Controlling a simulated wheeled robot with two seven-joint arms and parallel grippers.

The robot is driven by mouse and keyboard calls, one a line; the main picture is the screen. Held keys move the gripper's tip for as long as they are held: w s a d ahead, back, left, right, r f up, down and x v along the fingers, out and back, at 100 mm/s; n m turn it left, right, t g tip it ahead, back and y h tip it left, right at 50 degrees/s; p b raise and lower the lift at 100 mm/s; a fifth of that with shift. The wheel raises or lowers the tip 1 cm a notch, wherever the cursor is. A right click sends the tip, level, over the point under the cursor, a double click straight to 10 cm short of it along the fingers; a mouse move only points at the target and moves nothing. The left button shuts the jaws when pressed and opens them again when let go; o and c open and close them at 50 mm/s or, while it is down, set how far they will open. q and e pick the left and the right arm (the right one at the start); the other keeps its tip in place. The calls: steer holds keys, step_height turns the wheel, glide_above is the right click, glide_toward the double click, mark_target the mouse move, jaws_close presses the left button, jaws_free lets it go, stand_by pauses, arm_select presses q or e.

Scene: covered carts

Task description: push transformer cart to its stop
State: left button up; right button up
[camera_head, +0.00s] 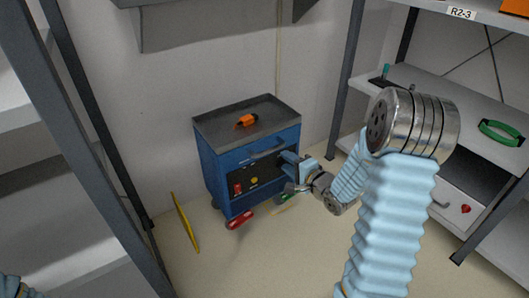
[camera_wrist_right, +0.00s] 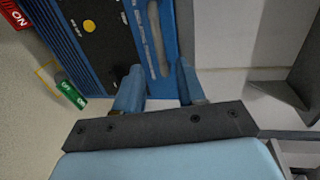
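The blue cart (camera_head: 215,175) stands against the back wall, with a grey top, a front handle (camera_head: 265,151) and a dark panel with red and yellow knobs. I take it for the transformer cart. My right gripper (camera_head: 291,166) is at the right end of the cart's front. In the wrist view its two fingers (camera_wrist_right: 160,92) are apart, with nothing clearly between them, close to the blue front with its slotted bar (camera_wrist_right: 156,40). Contact cannot be told. My left gripper is out of view; only a bit of my left arm shows at bottom left. No stop can be made out.
An orange object (camera_head: 246,121) lies on the cart top. A red pedal (camera_head: 240,219) and a green one, marked in the wrist view (camera_wrist_right: 70,92), sit low at the front. A yellow bar (camera_head: 185,222) is on the floor to the left. Shelving (camera_head: 455,115) stands right, more left.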

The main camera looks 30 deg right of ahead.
mark_target(271, 151)
steer(key=x, duration=1)
steer(key=shift+w+a+f+b, duration=0.1)
steer(key=shift+w+b, duration=0.25)
steer(key=shift+c, duration=0.3)
jaws_close()
